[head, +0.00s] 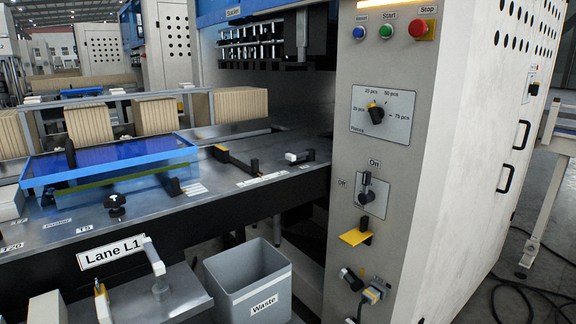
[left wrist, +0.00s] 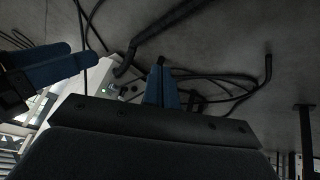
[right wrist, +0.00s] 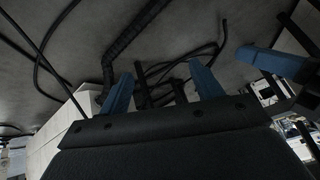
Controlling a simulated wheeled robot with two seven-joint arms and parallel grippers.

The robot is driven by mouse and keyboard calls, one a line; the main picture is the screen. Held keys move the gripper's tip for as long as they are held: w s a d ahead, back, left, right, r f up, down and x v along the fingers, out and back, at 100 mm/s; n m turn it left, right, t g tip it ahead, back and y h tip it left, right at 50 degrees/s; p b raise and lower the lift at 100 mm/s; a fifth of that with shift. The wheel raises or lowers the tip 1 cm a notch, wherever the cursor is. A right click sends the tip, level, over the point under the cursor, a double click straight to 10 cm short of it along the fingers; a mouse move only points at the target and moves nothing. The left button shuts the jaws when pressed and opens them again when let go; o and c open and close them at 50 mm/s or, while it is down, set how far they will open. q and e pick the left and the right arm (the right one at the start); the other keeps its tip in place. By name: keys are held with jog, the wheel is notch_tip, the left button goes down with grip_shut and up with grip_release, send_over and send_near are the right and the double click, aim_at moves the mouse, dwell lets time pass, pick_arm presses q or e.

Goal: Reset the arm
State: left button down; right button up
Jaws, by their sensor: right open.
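Neither of my grippers shows in the head view. In the left wrist view, my left gripper (left wrist: 162,92) has its two blue fingers close together, with nothing visible between them. In the right wrist view, my right gripper (right wrist: 162,88) has its blue fingers wide apart and empty. Blue fingers of the other gripper (left wrist: 50,65) also show at the left of the left wrist view, and blue fingers (right wrist: 275,62) show at the right of the right wrist view. Both wrist views show grey floor and black cables behind the fingers.
A control panel (head: 381,112) with buttons, a dial and a switch stands at centre right. The lane table (head: 225,205) holds a blue-framed cover (head: 110,160). A grey waste bin (head: 248,282) stands below. Cables (head: 530,300) lie on the floor at right.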

pick_arm(q)
jog(key=s+a+r+g+p, duration=0.1)
jog(key=a+r+p, duration=0.1)
jog(key=r, duration=0.7)
jog(key=s+a+r+g+y+p, duration=0.1)
jog(key=r+p, duration=0.3)
jog(key=r, duration=0.6)
jog(key=s+a+r+g+p, duration=0.1)
jog(key=a+r+p, duration=0.2)
jog(key=r, duration=0.7)
jog(key=shift+s+a+r+g+y, duration=0.25)
jog(key=shift+s+a+g+y, duration=0.05)
jog(key=shift+a+g+y, duration=0.15)
pick_arm(e)
jog(key=s+d+r+g, duration=0.1)
jog(key=d+r, duration=0.1)
jog(key=r, duration=0.8)
jog(key=s+d+r+g+h, duration=0.1)
jog(key=d+r, duration=0.1)
jog(key=r, duration=0.7)
jog(key=s+d+r+g, duration=0.1)
jog(key=d+r, duration=0.2)
jog(key=r, duration=0.7)
jog(key=shift+s+r+g+h, duration=0.3)
jog(key=shift+g+h, duration=0.1)
jog(key=shift+a, duration=0.1)
jog(key=shift+c, duration=0.3)
